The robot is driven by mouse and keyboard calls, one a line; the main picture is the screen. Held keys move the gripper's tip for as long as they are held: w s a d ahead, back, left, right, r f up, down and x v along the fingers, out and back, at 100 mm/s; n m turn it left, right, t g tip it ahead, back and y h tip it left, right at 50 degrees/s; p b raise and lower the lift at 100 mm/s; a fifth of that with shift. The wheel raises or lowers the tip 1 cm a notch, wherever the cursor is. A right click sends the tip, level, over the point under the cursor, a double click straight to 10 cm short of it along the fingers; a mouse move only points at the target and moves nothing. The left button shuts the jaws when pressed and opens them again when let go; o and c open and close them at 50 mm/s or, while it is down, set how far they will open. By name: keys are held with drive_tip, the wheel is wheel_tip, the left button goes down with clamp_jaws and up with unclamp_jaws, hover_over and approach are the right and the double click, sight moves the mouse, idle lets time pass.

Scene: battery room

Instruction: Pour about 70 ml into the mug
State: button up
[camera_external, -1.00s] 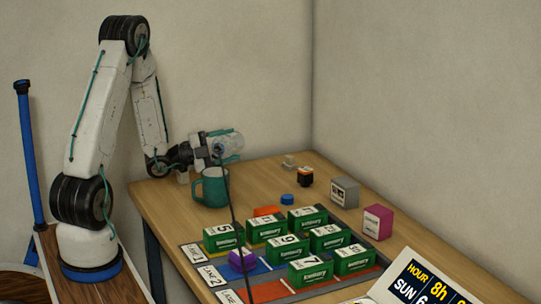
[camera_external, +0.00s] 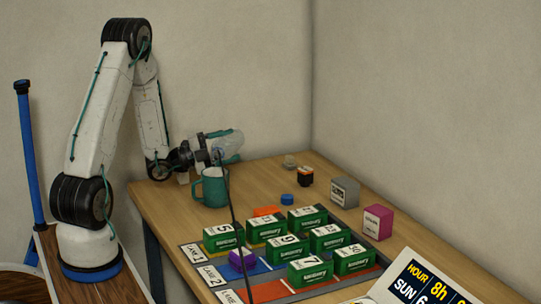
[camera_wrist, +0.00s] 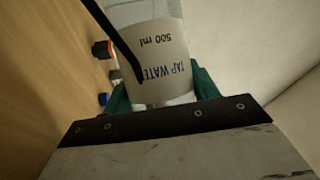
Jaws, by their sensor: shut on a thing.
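My gripper (camera_external: 221,146) is shut on a clear bottle (camera_external: 229,145), above the table and close to the mug. The bottle is strongly tilted, its visible end up to the right. In the wrist view its white label (camera_wrist: 163,62) reads "TAP WATER 500 ml" upside down, between the teal fingers of my gripper (camera_wrist: 162,92). The teal mug (camera_external: 213,189) stands upright on the table, just below the bottle. The mug's inside, the bottle's mouth and any stream cannot be made out.
Several green boxes (camera_external: 308,219) and a purple block (camera_external: 242,260) sit on the lane mat at the front. A blue cap-like piece (camera_external: 288,199), an orange-black block (camera_external: 305,177), a grey box (camera_external: 344,192) and a magenta box (camera_external: 377,223) stand right. A thin dark cord (camera_external: 232,215) crosses in front.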

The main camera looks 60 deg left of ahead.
drive_tip(key=shift+w+a, duration=0.2)
idle(0.7)
drive_tip(key=shift+m, duration=0.5)
idle(1.4)
drive_tip(key=shift+r+n+y, duration=0.15)
drive_tip(key=shift+n+y, duration=0.15)
drive_tip(key=shift+n, duration=0.8)
drive_tip(key=shift+w+a+n+g, duration=0.3)
drive_tip(key=shift+a+n+g, duration=0.1)
drive_tip(key=shift+n, duration=0.4)
drive_tip(key=shift+r+n, duration=0.15)
drive_tip(key=shift+n, duration=0.15)
drive_tip(key=shift+r, duration=0.1)
